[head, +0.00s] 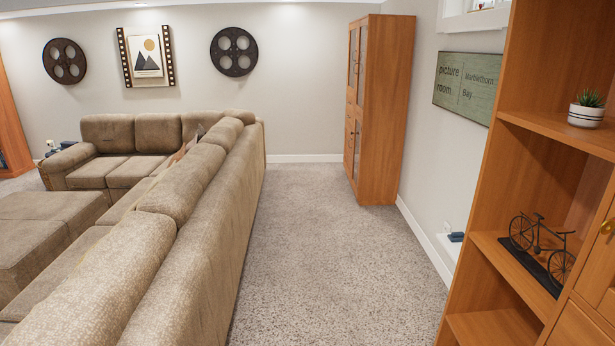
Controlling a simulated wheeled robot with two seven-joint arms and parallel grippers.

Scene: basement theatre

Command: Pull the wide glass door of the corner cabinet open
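A tall orange-brown wooden cabinet (384,110) stands in the far right corner against the right wall. I see its plain side face-on and its front at a steep angle, facing left. A narrow glass door (362,62) shows in the upper front, and another glass pane (357,150) shows lower down. The doors look shut. The angle is too steep to tell which door is the wide one. Neither of my grippers is in view.
A carpeted aisle (325,240) runs clear toward the cabinet. A long brown sectional sofa (190,220) borders it on the left. A wooden shelf unit (545,130) with a model bicycle (541,246) and a potted plant (587,108) stands close on the right.

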